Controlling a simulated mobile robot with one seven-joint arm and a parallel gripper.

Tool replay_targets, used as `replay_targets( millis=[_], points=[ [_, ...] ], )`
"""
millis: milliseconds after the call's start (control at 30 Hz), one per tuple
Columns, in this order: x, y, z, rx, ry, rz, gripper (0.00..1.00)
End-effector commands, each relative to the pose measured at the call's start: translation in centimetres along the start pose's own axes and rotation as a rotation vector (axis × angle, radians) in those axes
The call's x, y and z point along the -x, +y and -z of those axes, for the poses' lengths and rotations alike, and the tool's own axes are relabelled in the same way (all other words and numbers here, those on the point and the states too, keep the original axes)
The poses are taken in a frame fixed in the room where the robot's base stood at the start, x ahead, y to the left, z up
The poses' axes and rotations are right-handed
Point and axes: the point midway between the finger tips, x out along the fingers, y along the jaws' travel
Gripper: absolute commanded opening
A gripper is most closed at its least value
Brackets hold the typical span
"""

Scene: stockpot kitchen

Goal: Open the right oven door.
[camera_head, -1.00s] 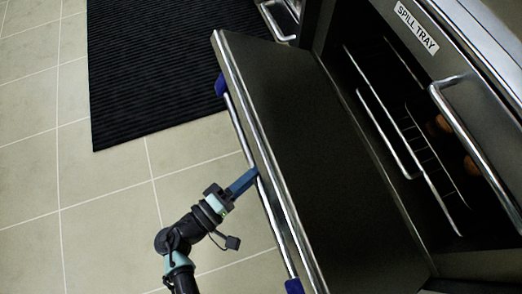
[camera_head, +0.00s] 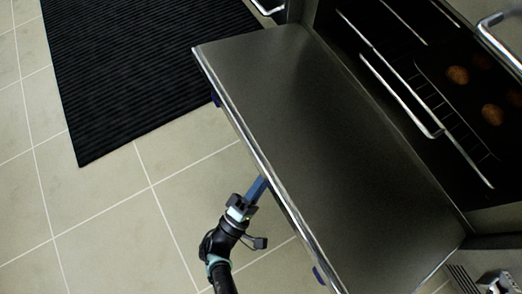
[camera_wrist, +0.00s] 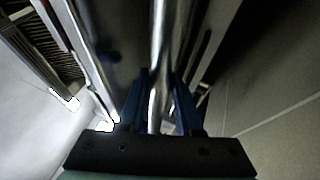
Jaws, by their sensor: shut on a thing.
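The oven door (camera_head: 320,140) is folded down and lies wide open, close to level, in the head view. Its inner face points up. My gripper (camera_head: 260,188) is at the door's outer long edge, with its blue fingers reaching under the rim. In the wrist view my gripper (camera_wrist: 160,115) has its two blue fingers on either side of the shiny bar handle (camera_wrist: 158,60), shut on it. In the head view the handle is mostly hidden below the door edge; only its blue end mounts show.
Inside the oven are wire racks (camera_head: 420,100) and a dark tray (camera_head: 450,75) with several round brown items. A black ribbed mat (camera_head: 150,70) lies on the tiled floor (camera_head: 100,215).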

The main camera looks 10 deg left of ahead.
Motion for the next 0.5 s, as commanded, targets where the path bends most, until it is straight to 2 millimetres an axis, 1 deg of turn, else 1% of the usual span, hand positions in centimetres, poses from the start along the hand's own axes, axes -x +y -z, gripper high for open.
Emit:
replay_targets(
  millis=[33,500],
  points=[
    [-0.53,-0.27,-0.33,0.001,-0.018,-0.003,0.0],
    [-0.68,-0.58,-0.57,0.004,-0.022,-0.015,0.0]
  ],
)
